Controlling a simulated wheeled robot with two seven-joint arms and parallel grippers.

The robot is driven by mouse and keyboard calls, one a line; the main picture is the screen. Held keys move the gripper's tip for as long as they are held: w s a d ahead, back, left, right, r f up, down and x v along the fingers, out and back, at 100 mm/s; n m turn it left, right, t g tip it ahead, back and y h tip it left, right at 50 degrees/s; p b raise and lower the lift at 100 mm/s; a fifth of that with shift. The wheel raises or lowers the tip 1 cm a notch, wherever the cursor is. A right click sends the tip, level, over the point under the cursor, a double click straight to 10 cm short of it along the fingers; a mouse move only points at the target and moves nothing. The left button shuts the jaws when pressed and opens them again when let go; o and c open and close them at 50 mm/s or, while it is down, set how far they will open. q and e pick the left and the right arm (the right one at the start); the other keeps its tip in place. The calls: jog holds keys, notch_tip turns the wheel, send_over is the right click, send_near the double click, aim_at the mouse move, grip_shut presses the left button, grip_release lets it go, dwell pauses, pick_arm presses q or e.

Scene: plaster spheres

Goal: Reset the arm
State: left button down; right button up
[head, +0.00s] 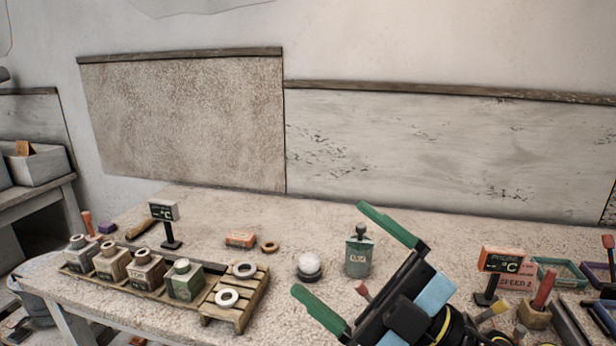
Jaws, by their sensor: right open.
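My right gripper (349,268) comes in from the lower right of the head view, with green fingers spread wide and nothing between them that it holds. It is above the front part of the table (215,210). A pale plaster sphere (308,266) sits on the table just left of the fingers. A green bottle-like weight (359,252) stands behind the gap between the fingers and looks upright. I cannot tell how far the fingers are from it. My left gripper is not in view.
A wooden rack (236,307) at the left holds several small square bottles and pale rings. A small display (164,212) stands behind it. An orange block (240,240) and a ring (270,246) lie mid-table. Another display (500,262), trays and tools crowd the right side.

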jog(key=w+d+f+m+t+h, duration=0.35)
jog(key=d+m+t+h, duration=0.25)
jog(key=m+t+h, duration=0.5)
jog(key=s+d+f+m+g+h, duration=0.1)
jog(key=d+f+m+g+h, duration=0.4)
jog(key=f, duration=0.4)
jog(key=s+d+f+m+g+h, duration=0.1)
jog(key=d+f+m+g+h, duration=0.1)
jog(key=d+f+m+h, duration=0.6)
jog(key=s+a+f+g+y, duration=0.1)
jog(key=s+f+g+y, duration=0.1)
jog(key=s+f+g, duration=1.25)
jog(key=s+f+n+t, duration=0.1)
jog(key=s+f, duration=0.1)
jog(key=f, duration=1)
jog(key=s+f+t, duration=0.2)
jog(key=s+f, duration=0.1)
jog(key=f, duration=1)
jog(key=s+d+f+g, duration=0.1)
jog(key=s+d+f, duration=0.3)
jog(key=s+f, duration=1.1)
jog(key=shift+s+f+g, duration=0.35)
jog(key=shift+s+f, duration=0.05)
jog(key=shift+s, duration=0.35)
jog(key=shift+d, duration=0.1)
